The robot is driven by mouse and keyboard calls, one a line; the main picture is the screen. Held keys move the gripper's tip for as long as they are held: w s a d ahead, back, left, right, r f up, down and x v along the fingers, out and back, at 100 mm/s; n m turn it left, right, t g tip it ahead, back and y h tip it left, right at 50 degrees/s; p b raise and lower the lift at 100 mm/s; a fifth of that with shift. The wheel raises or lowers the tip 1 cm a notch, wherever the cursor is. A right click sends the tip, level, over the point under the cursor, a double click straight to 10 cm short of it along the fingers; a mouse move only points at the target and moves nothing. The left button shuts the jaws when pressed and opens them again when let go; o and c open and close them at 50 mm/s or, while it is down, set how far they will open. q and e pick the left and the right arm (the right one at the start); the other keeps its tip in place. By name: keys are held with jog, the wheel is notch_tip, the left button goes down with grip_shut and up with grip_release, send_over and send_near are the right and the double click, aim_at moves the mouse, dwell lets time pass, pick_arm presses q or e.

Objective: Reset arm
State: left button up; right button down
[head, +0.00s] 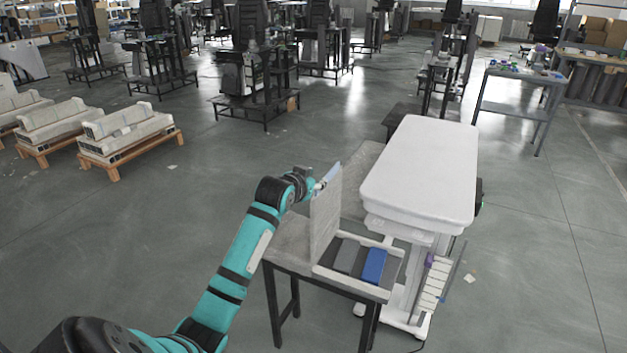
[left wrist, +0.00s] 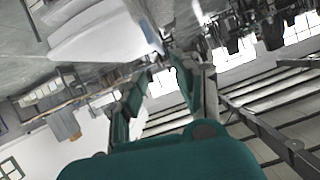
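My left arm (head: 240,260), teal with black bands, comes in from the lower left of the head view and reaches up to the right. Its left gripper (head: 326,178) is small there, by the top left edge of an upright grey panel (head: 326,215); I cannot tell whether it touches it. In the left wrist view the two fingers of the left gripper (left wrist: 161,80) stand apart with background showing between them, so it is open and seems empty. My right arm and gripper are not in view.
A small table (head: 290,262) bears a tray (head: 352,283) with a grey block (head: 347,255) and a blue block (head: 375,266). A white-topped lift column (head: 422,170) stands right of it. Pallets (head: 130,150) with pale columns lie left. Open floor (head: 110,240) lies left of the arm.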

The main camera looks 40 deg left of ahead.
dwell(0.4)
pick_arm(q)
jog(key=s+d+f+m+g+h, duration=0.3)
jog(key=s+d+f+g, duration=0.2)
jog(key=s+d+f, duration=1.2)
jog(key=s+d+f+g, duration=0.1)
jog(key=s+d+g, duration=0.1)
jog(key=s+d, duration=0.35)
jog(key=s+d+f+g+h, duration=0.1)
jog(key=s+d, duration=0.1)
jog(key=s, duration=0.6)
jog(key=s+d+f+g, duration=0.2)
jog(key=s+d, duration=0.2)
jog(key=s, duration=0.3)
notch_tip(320, 180, down, 26)
jog(key=s, duration=0.2)
jog(key=s+a+f+m+g, duration=0.1)
jog(key=s+a+f+g, duration=0.1)
jog(key=s+f, duration=1.3)
jog(key=shift+s+a+f, duration=0.2)
jog(key=shift+s+a, duration=0.15)
jog(key=shift+s, duration=0.25)
